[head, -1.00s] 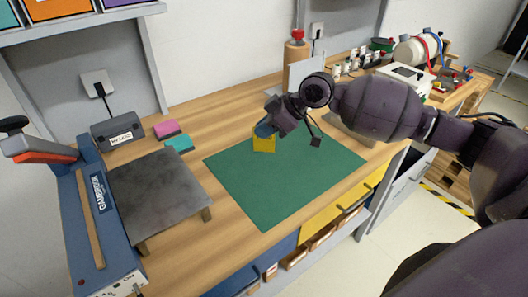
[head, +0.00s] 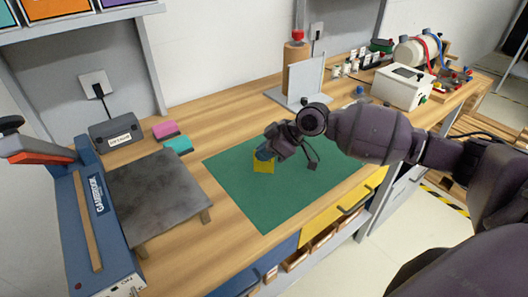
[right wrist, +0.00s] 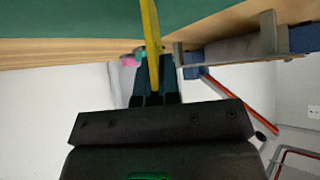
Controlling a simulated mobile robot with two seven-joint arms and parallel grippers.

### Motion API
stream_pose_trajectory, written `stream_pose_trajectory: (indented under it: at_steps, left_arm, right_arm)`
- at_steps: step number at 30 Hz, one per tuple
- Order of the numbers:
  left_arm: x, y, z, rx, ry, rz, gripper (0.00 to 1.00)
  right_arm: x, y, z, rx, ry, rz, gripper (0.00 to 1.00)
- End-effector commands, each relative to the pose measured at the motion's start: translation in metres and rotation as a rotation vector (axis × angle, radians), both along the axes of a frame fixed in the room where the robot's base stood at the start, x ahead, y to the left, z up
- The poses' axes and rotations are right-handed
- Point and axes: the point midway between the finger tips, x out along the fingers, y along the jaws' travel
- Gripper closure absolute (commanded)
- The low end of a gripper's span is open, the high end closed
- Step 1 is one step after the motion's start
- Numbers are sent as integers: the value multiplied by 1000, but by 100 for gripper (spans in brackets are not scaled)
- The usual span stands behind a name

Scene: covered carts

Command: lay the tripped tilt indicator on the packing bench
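The tilt indicator appears as a small yellow, flat, square piece (head: 264,166) in the head view. My right gripper (head: 265,154) is shut on its upper edge and holds it upright over the green mat (head: 235,185) on the wooden packing bench (head: 225,112). I cannot tell whether its lower edge touches the mat. In the right wrist view the yellow piece (right wrist: 152,35) shows edge-on between the dark fingers (right wrist: 157,80). Its face, and so any tripped mark, is too small to read. My left gripper is not in view.
A grey plate on legs (head: 158,195) and a blue machine (head: 98,215) stand at left. Pink (head: 164,129) and teal (head: 178,143) blocks lie behind. A grey stand (head: 302,80) and a white box (head: 402,88) stand at the back right. The mat around the gripper is clear.

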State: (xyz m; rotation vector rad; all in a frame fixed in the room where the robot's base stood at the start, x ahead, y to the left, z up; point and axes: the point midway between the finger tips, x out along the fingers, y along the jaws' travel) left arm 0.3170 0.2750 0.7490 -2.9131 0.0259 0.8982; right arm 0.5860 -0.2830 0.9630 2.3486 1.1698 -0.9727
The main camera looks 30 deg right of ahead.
Motion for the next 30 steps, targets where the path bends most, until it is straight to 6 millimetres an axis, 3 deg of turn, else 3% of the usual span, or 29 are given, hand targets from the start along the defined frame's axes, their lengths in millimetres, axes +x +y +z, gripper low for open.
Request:
stream_pose_trajectory:
  at_steps: [6,9,12,23,30]
  left_arm:
    - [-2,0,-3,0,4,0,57]
    - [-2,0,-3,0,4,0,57]
    - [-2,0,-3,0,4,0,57]
    - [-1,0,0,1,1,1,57]
    - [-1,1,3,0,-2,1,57]
  right_arm:
    - [0,0,-6,1,1,0,100]
    - [0,0,-5,0,0,0,82]
    - [0,0,-5,0,0,0,70]
    - [0,0,2,-1,-3,0,70]
    - [-16,-22,27,-3,-1,-1,70]
